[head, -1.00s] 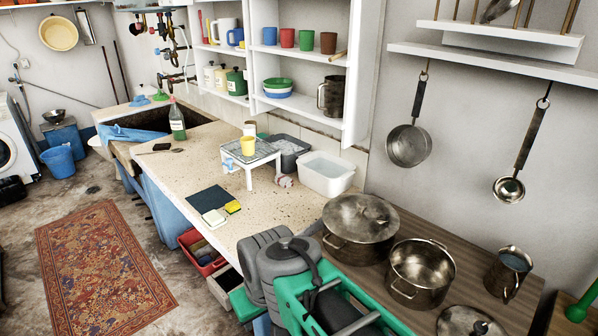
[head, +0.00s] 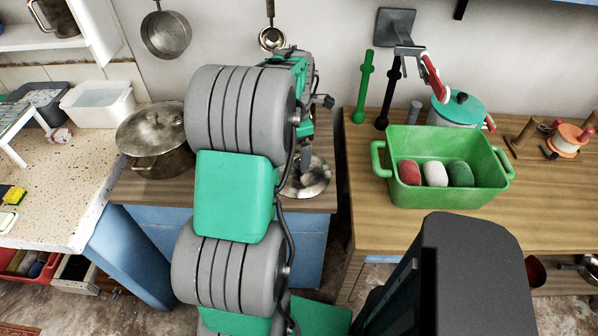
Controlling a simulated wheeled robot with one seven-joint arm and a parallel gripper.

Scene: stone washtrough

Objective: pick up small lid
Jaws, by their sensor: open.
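The small lid (head: 318,176), a round shiny metal lid, lies on the dark wooden counter, just right of my arm. My arm covers its left part. My gripper (head: 306,168) points down over the lid, with its dark fingers in front of it. It is open, and I cannot tell whether the fingers touch the lid or its knob. The open pot seen beside the lid earlier is hidden behind my arm.
A large lidded pot (head: 150,150) stands left of my arm. A green tub (head: 450,190) with red, white and green items stands on the right wooden counter (head: 375,235). A pan (head: 166,35) and a ladle (head: 272,38) hang on the wall above.

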